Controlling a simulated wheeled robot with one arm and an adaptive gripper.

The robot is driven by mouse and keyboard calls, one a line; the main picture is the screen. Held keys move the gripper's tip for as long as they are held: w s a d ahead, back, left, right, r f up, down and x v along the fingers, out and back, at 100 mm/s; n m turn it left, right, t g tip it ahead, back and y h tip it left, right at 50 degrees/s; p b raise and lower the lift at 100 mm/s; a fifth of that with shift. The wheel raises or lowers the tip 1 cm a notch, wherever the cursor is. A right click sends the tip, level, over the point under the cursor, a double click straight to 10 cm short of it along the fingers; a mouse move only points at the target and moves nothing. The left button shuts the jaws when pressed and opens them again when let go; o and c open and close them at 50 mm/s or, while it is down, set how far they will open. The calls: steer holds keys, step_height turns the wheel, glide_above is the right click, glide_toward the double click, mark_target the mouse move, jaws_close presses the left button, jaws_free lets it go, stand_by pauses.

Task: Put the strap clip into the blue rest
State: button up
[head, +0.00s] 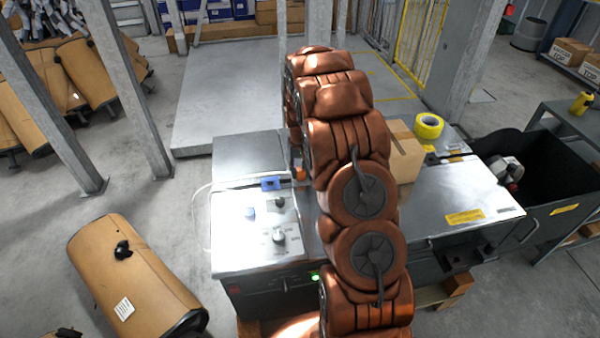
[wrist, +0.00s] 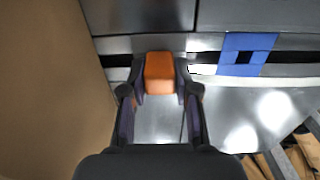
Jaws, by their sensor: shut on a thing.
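The strap clip, an orange block (wrist: 159,72), sits between the fingertips of my gripper (wrist: 160,88) in the wrist view. My gripper is shut on it. The clip also shows as a small orange patch (head: 300,173) just left of my arm in the head view. The blue rest (wrist: 245,54) is a flat blue square with a dark opening, to the right of the clip in the wrist view. In the head view the blue rest (head: 270,183) lies on the metal bench, left of the clip. My arm hides most of my gripper there.
A cardboard box (head: 404,155) stands right of my arm and fills the left of the wrist view (wrist: 45,90). A yellow tape roll (head: 429,125) is behind it. Knobs (head: 279,236) sit on the bench's near left panel. A black bin (head: 550,150) stands at right.

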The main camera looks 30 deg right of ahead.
step_height(320, 180, up, 10)
steer(key=shift+b, duration=0.9)
steer(key=a+f+n, duration=0.1)
steer(key=a+n, duration=0.3)
steer(key=a, duration=2)
steer(key=shift+s+f+n, duration=0.3)
steer(key=shift+s+f, duration=0.05)
steer(key=shift+f, duration=0.05)
steer(key=shift+a, duration=0.2)
